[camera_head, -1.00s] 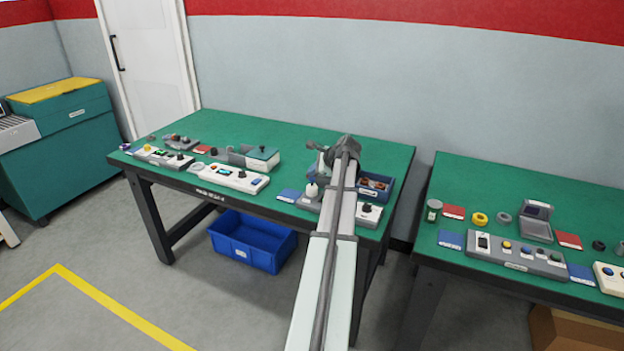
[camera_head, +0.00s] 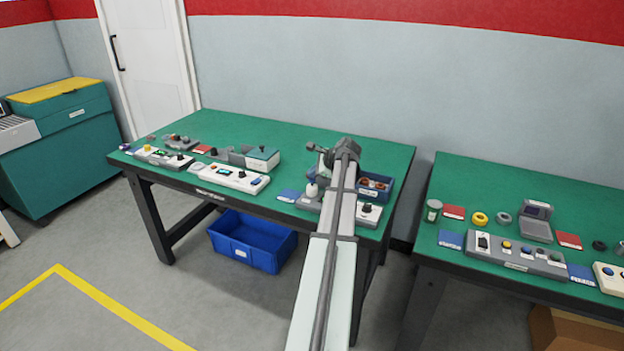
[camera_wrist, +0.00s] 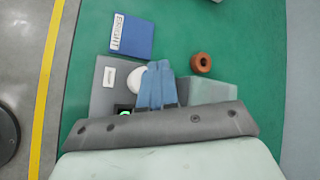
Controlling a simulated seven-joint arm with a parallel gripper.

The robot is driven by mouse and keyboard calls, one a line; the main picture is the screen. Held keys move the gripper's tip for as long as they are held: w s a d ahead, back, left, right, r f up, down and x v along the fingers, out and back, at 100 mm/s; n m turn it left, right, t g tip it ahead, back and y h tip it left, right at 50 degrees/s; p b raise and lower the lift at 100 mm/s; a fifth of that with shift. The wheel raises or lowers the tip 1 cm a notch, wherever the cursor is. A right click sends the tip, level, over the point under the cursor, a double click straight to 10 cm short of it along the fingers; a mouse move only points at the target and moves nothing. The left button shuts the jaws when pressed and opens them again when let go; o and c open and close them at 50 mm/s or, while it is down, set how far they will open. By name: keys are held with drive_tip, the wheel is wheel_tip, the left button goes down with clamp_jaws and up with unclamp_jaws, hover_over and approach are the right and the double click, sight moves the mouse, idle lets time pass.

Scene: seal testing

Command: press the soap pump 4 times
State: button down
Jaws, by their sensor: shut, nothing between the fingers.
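The soap pump is a small white bottle (camera_head: 311,189) on a grey base near the front right of the left green table. In the wrist view its rounded white top (camera_wrist: 136,80) shows beside my fingers, partly covered by them. My gripper (camera_head: 312,174) is over the bottle, pointing down, with its blue fingers shut and empty. The fingers also show in the wrist view (camera_wrist: 158,72), close together. Whether the fingertips touch the pump head cannot be told. My arm hides part of the base.
A blue card (camera_wrist: 131,37) lies beside the grey base (camera_wrist: 106,76). A dark bin (camera_head: 377,189) holding orange-brown rings stands right of my arm. A white device with a black knob (camera_head: 368,212) is at the front right.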

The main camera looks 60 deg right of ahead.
sight(314, 180)
drive_tip(key=shift+f, duration=0.55)
idle(0.6)
drive_tip(key=shift+r, duration=1.25)
drive_tip(key=shift+r, duration=0.15)
drive_tip(key=shift+r, duration=2.4)
drive_tip(key=shift+r, duration=0.1)
idle(0.7)
wheel_tip(314, 180, up, 4)
drive_tip(key=shift+f, duration=0.2)
